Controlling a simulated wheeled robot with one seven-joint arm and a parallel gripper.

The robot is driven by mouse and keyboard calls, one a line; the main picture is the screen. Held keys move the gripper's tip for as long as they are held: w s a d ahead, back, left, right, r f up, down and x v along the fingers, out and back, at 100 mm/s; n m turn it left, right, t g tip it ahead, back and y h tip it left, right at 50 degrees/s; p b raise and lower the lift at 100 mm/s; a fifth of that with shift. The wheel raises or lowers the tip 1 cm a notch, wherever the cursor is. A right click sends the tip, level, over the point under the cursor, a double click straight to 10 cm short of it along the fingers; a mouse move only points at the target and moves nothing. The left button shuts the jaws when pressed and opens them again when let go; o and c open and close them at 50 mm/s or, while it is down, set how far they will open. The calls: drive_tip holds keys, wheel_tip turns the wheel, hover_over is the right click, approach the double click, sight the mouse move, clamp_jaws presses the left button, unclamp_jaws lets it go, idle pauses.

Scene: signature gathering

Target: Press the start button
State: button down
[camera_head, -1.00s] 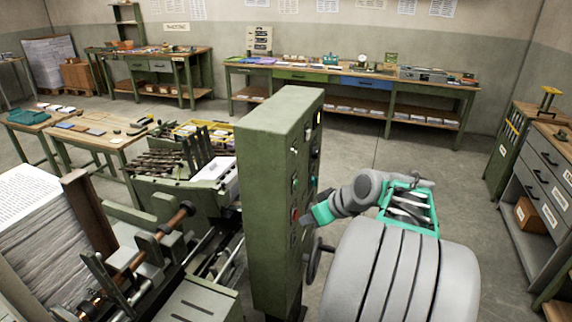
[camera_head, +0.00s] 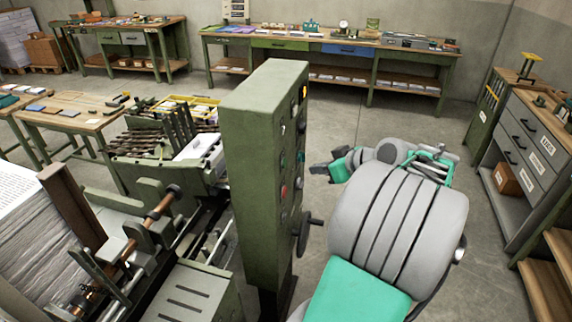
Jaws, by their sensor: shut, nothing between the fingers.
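A tall green control cabinet (camera_head: 252,150) stands upright in the middle of the head view. Its right face carries the buttons, seen at a steep angle. A red button (camera_head: 284,191) sits low on that face, with a small green button (camera_head: 282,160) above it and a yellow one (camera_head: 304,92) near the top. Labels are too small to read, so I cannot tell which one is the start button. My gripper (camera_head: 314,170) is shut and empty, to the right of the button face with a visible gap between them. My arm partly hides it.
A handwheel (camera_head: 307,228) sticks out from the cabinet's lower right side, below my gripper. The machine with its paper stack (camera_head: 35,240) fills the left. A drawer cabinet (camera_head: 535,150) stands at the right. Open floor (camera_head: 400,125) lies behind my arm.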

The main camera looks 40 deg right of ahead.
sight(284, 163)
drive_tip(key=shift+w+a+b, duration=0.25)
drive_tip(key=shift+w+a, duration=0.5)
drive_tip(key=shift+w, duration=0.25)
drive_tip(key=shift+w+a+b, duration=0.2)
drive_tip(key=shift+w+a, duration=0.5)
drive_tip(key=shift+w, duration=0.25)
idle(0.5)
drive_tip(key=shift+w+a, duration=0.3)
drive_tip(key=shift+w, duration=0.05)
drive_tip(key=shift+w+a+b, duration=0.25)
drive_tip(key=shift+w+b, duration=0.1)
drive_tip(key=shift+b, duration=0.1)
idle(0.8)
drive_tip(key=shift+s, duration=0.1)
drive_tip(key=shift+s+d, duration=0.5)
drive_tip(key=shift+s, duration=0.05)
drive_tip(key=shift+s, duration=0.1)
